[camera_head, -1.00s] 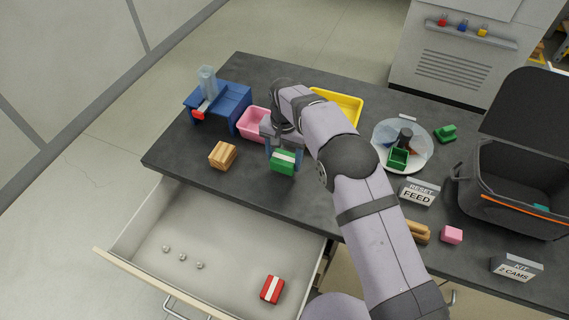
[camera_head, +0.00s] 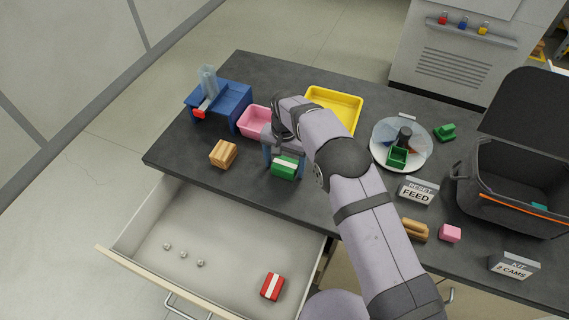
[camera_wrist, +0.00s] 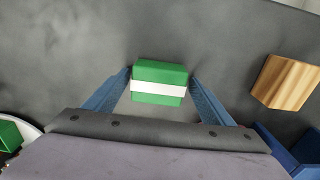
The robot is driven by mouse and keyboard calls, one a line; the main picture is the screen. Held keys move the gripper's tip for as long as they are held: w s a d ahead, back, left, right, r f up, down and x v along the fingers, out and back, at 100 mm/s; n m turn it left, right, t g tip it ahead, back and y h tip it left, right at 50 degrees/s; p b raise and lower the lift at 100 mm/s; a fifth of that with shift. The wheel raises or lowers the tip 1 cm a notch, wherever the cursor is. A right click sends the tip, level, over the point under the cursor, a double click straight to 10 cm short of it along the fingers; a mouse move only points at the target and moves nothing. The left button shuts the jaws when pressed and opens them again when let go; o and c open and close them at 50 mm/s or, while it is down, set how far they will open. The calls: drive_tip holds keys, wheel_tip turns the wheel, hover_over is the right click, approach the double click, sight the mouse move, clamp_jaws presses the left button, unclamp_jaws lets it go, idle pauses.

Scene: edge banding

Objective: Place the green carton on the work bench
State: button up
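The green carton (camera_head: 285,168) with a white band is between the two blue fingers of my gripper (camera_head: 283,163), above or on the dark work bench (camera_head: 245,200) near its front edge. In the wrist view the carton (camera_wrist: 160,82) sits level between the fingertips, and my gripper (camera_wrist: 161,76) appears shut on its two sides. No clear gap shows between fingers and carton. I cannot tell whether its underside touches the bench.
A wooden block (camera_head: 222,154) lies left of the carton. A pink tray (camera_head: 254,122), a yellow tray (camera_head: 336,107) and a blue stand (camera_head: 232,100) are behind. The open drawer (camera_head: 220,250) in front holds a red carton (camera_head: 272,287) and several small balls.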

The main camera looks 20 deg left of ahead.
sight(287, 163)
drive_tip(key=shift+r, duration=0.1)
wheel_tip(287, 163, up, 12)
drive_tip(key=b, duration=0.3)
idle(0.4)
drive_tip(key=shift+r, duration=0.1)
drive_tip(key=s+d+r, duration=0.1)
drive_tip(key=s+d, duration=0.1)
drive_tip(key=d, duration=1)
drive_tip(key=s+d+r, duration=0.1)
drive_tip(key=d, duration=1.1)
drive_tip(key=s+d+f, duration=0.2)
drive_tip(key=s+d, duration=0.4)
drive_tip(key=s, duration=0.3)
drive_tip(key=s+d+f, duration=0.2)
drive_tip(key=s+d, duration=0.5)
drive_tip(key=s, duration=0.2)
drive_tip(key=shift+d+f, duration=0.25)
drive_tip(key=shift+d, duration=0.05)
